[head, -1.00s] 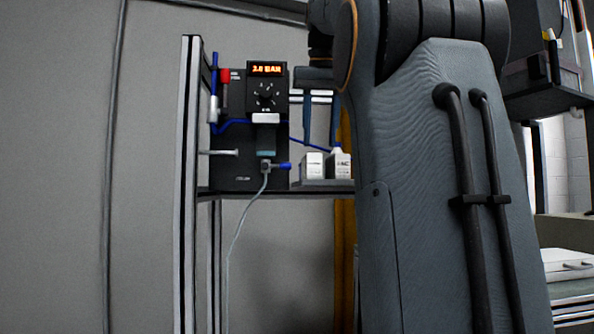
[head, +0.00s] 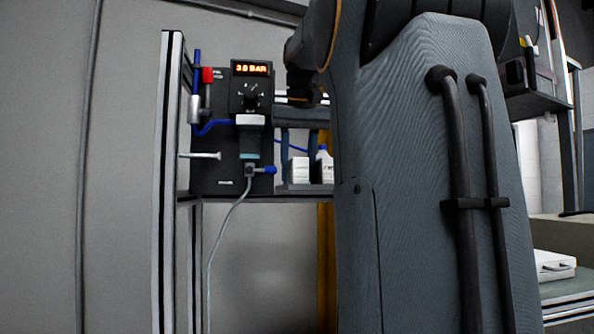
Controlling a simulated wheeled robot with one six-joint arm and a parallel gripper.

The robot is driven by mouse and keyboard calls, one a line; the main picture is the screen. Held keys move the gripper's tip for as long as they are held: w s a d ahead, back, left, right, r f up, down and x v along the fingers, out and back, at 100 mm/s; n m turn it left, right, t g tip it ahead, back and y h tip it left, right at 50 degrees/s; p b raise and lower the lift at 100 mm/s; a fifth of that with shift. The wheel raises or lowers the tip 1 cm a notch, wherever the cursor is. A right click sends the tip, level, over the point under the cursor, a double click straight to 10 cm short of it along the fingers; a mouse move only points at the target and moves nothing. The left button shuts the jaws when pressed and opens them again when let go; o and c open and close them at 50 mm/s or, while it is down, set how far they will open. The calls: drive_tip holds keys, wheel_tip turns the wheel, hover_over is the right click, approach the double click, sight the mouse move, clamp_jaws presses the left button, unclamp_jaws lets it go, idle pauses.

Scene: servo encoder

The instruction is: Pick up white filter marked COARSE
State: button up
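A small white box (head: 299,172) stands on the shelf in the head view, just left of my arm. It has faint print that I cannot read, so I cannot tell whether it is the filter marked COARSE. My gripper (head: 298,148) points down over the box, its two bluish-grey fingers spread apart. The left finger reaches down by the box's left side and the right finger is near its upper right. I cannot tell whether either touches it. A white bottle (head: 323,168) with a blue cap stands right of the box, partly hidden by my arm.
The shelf (head: 262,199) also holds a black panel with a lit pressure display (head: 251,69), a knob, a red-topped fitting and blue tubing. A grey cable (head: 213,245) hangs in front. A metal post (head: 166,180) stands left. A white case (head: 553,265) lies far right.

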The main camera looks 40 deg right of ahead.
drive_tip(key=shift+w+f, duration=0.1)
drive_tip(key=shift+f, duration=0.05)
drive_tip(key=c, duration=0.9)
drive_tip(key=shift+r, duration=0.2)
